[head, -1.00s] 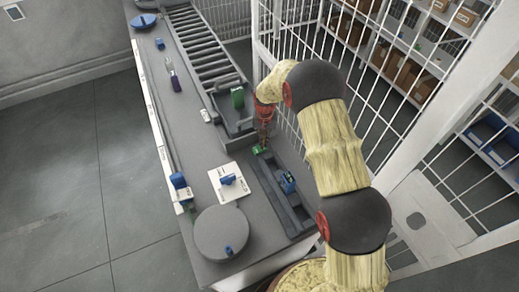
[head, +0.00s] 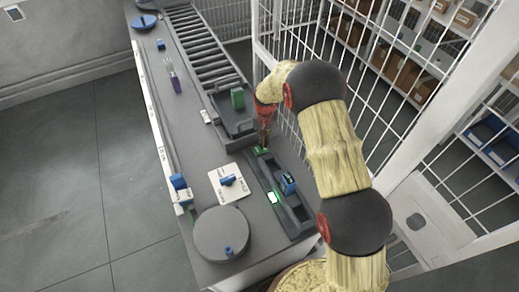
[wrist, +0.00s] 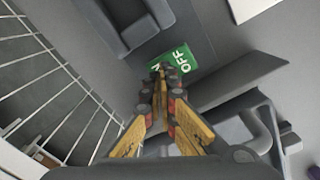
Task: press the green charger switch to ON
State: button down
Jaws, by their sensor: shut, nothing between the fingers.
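The green charger switch plate (head: 257,151) lies on the grey bench, beside the end of a dark cradle (head: 287,212). In the wrist view the green plate (wrist: 186,57) shows the word OFF on its right and part of another word on its left. My gripper (head: 263,146) points down at the plate. In the wrist view my gripper's closed fingertips (wrist: 161,72) overlap the plate's lower left part and hide the rocker there; contact cannot be told. A small indicator (head: 273,198) beside the cradle glows bright green.
A blue device (head: 288,183) sits in the cradle. A white panel with a blue switch (head: 228,180) and a round grey turntable (head: 222,233) are to the left. A white wire fence (head: 300,110) runs along the right.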

jog(key=shift+r+p, duration=1.2)
jog(key=shift+r, duration=1.7)
